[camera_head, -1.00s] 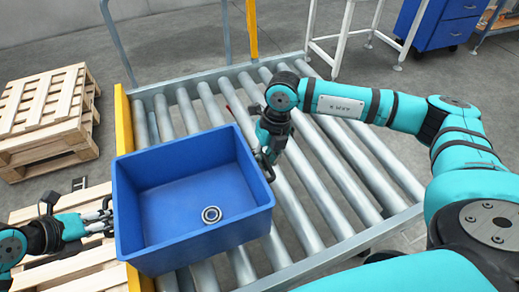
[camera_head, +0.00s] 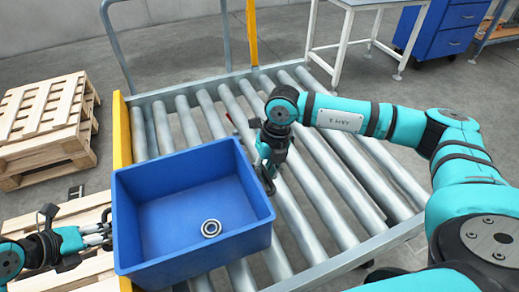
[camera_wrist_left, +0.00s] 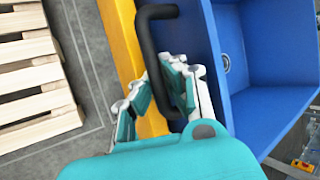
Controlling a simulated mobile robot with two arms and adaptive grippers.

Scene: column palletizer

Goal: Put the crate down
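The blue crate (camera_head: 190,255) is level over the near left part of the roller conveyor (camera_head: 345,185); whether its base touches the rollers is hidden. A metal ring (camera_head: 211,228) lies inside it. My left gripper (camera_head: 107,230) is at the crate's left side. In the left wrist view, its fingers (camera_wrist_left: 160,85) close around the black handle (camera_wrist_left: 158,45) on the crate wall (camera_wrist_left: 235,50). My right gripper (camera_head: 268,178) is at the crate's right wall, where it appears to grip the other handle; its fingertips are partly hidden.
A yellow rail (camera_head: 122,140) runs along the conveyor's left side. A stack of wooden pallets (camera_head: 45,125) stands at the far left, and another pallet (camera_head: 85,210) lies near my left arm. The rollers right of the crate are clear. A white-legged table (camera_head: 350,35) stands behind.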

